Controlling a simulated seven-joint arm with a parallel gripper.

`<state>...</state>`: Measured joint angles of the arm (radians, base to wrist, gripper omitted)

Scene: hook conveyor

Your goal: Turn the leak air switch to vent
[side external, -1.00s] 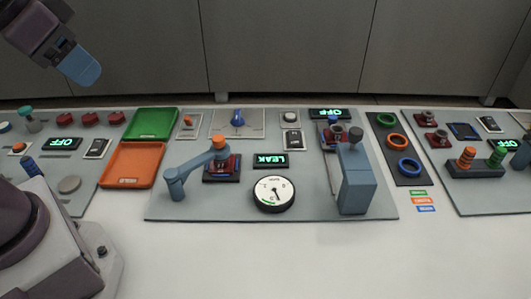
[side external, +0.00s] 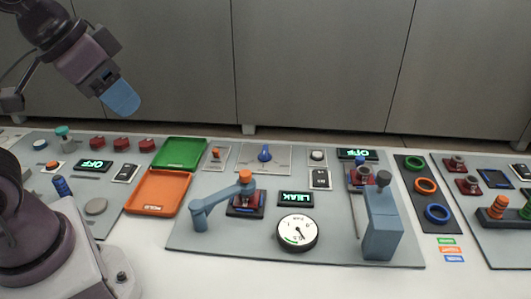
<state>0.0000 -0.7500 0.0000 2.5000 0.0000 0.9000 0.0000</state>
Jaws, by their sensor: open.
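A blue rotary knob (side external: 264,153) stands on a grey plate (side external: 280,165) at the back of the middle panel. It looks like the leak air switch, but its position marks are too small to read. A black display (side external: 295,199) nearer the front reads LEAK in green. A round white gauge (side external: 297,232) lies in front of it. My gripper (side external: 121,98) hangs at the upper left, its blue fingers pointing down and right. It is open and empty, above and well to the left of the knob, touching nothing. The fingers overlap in this view, hiding the gap.
A green tray (side external: 181,153) and an orange tray (side external: 153,193) lie left of the knob. A blue-grey swing arm (side external: 222,199) and an upright blue-grey press (side external: 382,225) stand nearer the front. A rocker switch (side external: 320,179) is right of the knob. The space above the knob is clear.

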